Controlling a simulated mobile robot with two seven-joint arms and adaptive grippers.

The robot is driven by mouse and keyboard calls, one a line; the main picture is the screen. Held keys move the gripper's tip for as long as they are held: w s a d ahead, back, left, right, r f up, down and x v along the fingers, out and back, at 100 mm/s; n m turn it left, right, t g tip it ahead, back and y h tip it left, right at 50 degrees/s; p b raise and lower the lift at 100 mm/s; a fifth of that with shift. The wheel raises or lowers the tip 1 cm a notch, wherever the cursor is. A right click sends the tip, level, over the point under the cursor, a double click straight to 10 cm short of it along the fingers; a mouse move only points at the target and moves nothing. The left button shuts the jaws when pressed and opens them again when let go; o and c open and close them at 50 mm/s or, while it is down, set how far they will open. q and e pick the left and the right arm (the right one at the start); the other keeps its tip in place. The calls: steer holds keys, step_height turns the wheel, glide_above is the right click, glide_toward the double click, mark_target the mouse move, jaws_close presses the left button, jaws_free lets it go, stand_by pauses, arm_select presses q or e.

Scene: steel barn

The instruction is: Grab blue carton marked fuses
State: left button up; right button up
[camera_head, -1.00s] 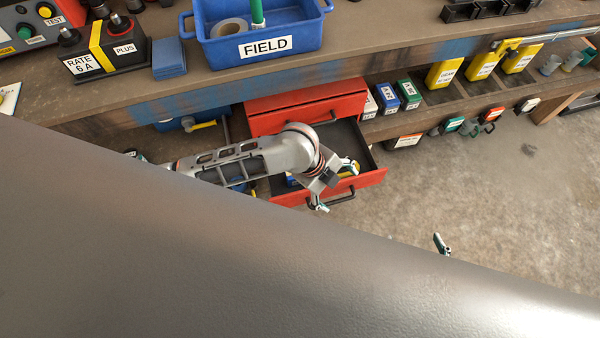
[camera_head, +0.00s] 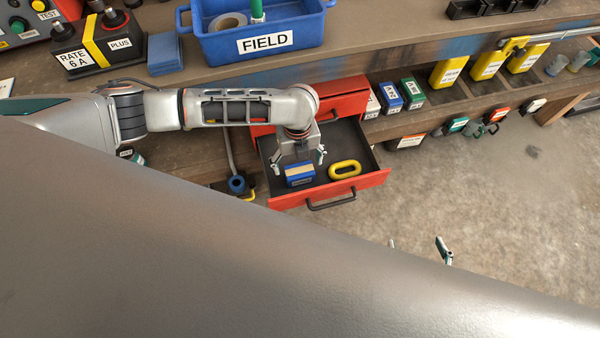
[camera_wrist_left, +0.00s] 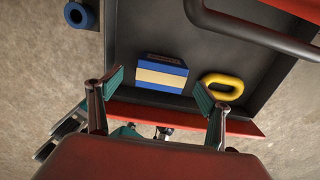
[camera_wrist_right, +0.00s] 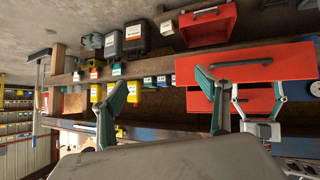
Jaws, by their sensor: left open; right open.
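A blue carton (camera_head: 299,172) with a pale yellow band lies in the open red drawer (camera_head: 283,202); no fuses wording is readable on it. It also shows in the left wrist view (camera_wrist_left: 161,76), flat on the drawer's dark floor. My left gripper (camera_head: 301,158) points down above the carton, open and empty. In the left wrist view its fingertips (camera_wrist_left: 158,90) are spread to either side of the carton's near edge, apart from it. My right gripper (camera_head: 418,246) is open and empty, low over the floor, mostly hidden behind my grey body; its fingers show in the right wrist view (camera_wrist_right: 162,90).
A yellow ring (camera_head: 345,169) lies in the drawer, right of the carton. The drawer's front handle (camera_head: 331,203) sticks out. A blue FIELD bin (camera_head: 262,45) stands on the bench above. Blue (camera_head: 388,97) and green (camera_head: 412,93) boxes sit on the shelf at right.

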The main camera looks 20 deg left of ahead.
mark_target(299, 169)
arm_select(q)
steer(key=f, duration=0.1)
steer(key=f+b, duration=0.1)
steer(key=f, duration=0.2)
steer(key=shift+s+d+f, duration=0.15)
steer(key=shift+s+d, duration=0.05)
steer(key=shift+s, duration=0.05)
steer(key=shift+w+f+b, duration=0.1)
steer(key=shift+f+b, duration=0.15)
steer(key=shift+b, duration=0.1)
steer(key=shift+w+r, duration=0.1)
steer(key=shift+r, duration=0.05)
steer(key=c, duration=1.2)
arm_select(e)
steer(key=shift+s+d+f, duration=0.15)
steer(key=shift+f, duration=0.3)
steer(key=shift+s+d+f, duration=0.1)
steer(key=shift+f, duration=0.3)
